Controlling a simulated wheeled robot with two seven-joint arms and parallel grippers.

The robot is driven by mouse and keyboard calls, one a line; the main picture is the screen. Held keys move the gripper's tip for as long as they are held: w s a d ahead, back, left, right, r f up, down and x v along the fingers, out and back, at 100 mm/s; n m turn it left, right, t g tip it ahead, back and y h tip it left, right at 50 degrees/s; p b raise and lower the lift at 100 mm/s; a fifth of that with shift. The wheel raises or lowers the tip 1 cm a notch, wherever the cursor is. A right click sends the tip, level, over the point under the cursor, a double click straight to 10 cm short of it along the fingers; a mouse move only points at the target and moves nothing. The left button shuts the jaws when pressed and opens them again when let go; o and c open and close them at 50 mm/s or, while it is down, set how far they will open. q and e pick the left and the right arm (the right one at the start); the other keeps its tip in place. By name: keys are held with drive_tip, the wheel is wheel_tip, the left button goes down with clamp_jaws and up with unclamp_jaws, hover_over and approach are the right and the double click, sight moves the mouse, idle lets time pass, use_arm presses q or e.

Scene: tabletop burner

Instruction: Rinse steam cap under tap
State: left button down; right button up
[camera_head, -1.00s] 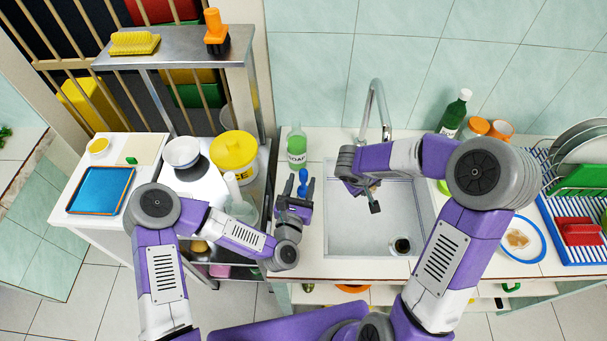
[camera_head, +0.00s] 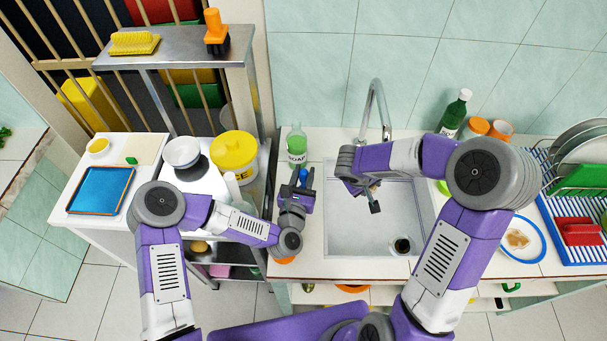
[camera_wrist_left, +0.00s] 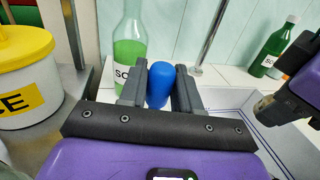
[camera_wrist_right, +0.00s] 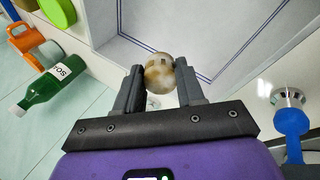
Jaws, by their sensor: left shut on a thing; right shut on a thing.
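My right gripper (camera_wrist_right: 160,90) is shut on a small round white-and-brown thing (camera_wrist_right: 159,72), seemingly the stained steam cap; in the head view this gripper (camera_head: 374,198) is above the sink (camera_head: 350,235), and the arm mostly hides the cap. The metal tap (camera_head: 374,105) arches at the back of the sink; I see no running water. My left gripper (camera_head: 296,192) is left of the sink, shut on a blue-handled tool (camera_wrist_left: 161,84).
A light-green soap bottle (camera_head: 297,148) stands just behind my left gripper. A dark-green bottle (camera_head: 454,115) and orange cups (camera_head: 500,130) stand at the back right. A dish rack (camera_head: 575,205) is far right. A small dark round thing (camera_head: 401,246) is in the sink.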

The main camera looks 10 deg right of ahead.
use_arm(q)
drive_tip(key=shift+s+a+f+t, duration=0.1)
drive_tip(key=shift+s+f+t, duration=0.05)
drive_tip(key=shift+s+t, duration=0.2)
drive_tip(key=shift+s+a+t+h, duration=0.1)
drive_tip(key=shift+s+t+h, duration=0.25)
drive_tip(key=shift+t+h, duration=0.1)
drive_tip(key=c, duration=0.9)
unclamp_jaws()
drive_tip(key=shift+c, duration=0.2)
drive_tip(key=v, duration=0.7)
drive_tip(key=shift+s, duration=0.25)
drive_tip(key=shift+a, duration=0.1)
